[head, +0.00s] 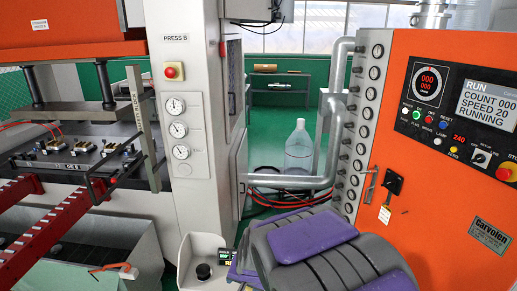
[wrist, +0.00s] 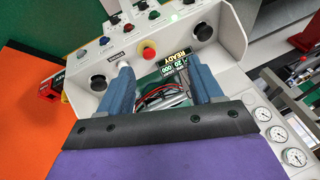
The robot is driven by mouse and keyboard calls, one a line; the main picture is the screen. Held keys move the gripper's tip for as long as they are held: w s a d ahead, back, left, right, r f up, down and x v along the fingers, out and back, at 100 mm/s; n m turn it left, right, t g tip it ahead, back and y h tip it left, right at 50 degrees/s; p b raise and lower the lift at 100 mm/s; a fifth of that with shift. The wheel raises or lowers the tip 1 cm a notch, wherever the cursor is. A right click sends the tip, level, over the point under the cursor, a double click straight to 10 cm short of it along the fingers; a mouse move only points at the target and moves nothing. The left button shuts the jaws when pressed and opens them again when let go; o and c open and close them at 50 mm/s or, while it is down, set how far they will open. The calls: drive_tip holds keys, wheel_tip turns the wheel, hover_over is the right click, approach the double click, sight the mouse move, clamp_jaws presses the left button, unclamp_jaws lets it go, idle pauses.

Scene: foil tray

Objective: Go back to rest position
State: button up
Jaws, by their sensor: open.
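My gripper (wrist: 158,68) shows in the wrist view with its two blue fingers apart and nothing held between them. It is in front of a pale control box (wrist: 232,42); I cannot tell whether the fingers touch it. The box has a red stop button (wrist: 149,50) on a yellow base, a black round button (wrist: 98,82) at the left and another (wrist: 203,31) at the right. A small display (wrist: 176,62) reads READY. In the head view my purple and grey arm fills the lower right and hides the gripper. The box's left part (head: 192,250) shows beside it.
The press column (head: 183,40), marked PRESS B, stands left of centre, with red rails (head: 50,232) at the far left. An orange cabinet (head: 433,160) with a panel reading RUNNING stands at the right. Between them are grey pipes (head: 334,130), a clear bottle (head: 298,150) and red hoses (head: 268,200).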

drive_tip(key=s+d+r+n+g, duration=0.1)
drive_tip(key=s+d+r+g, duration=0.1)
drive_tip(key=s+d, duration=0.4)
drive_tip(key=s+d+r+n+g+h, duration=0.1)
drive_tip(key=s+d, duration=0.5)
drive_tip(key=s, duration=0.8)
drive_tip(key=s+d+r+g+h, duration=0.1)
drive_tip(key=s+d+r+g, duration=0.2)
drive_tip(key=s+d, duration=0.3)
drive_tip(key=s+r, duration=0.1)
drive_tip(key=s, duration=0.4)
drive_tip(key=shift+n, duration=0.4)
drive_tip(key=shift+c, duration=0.5)
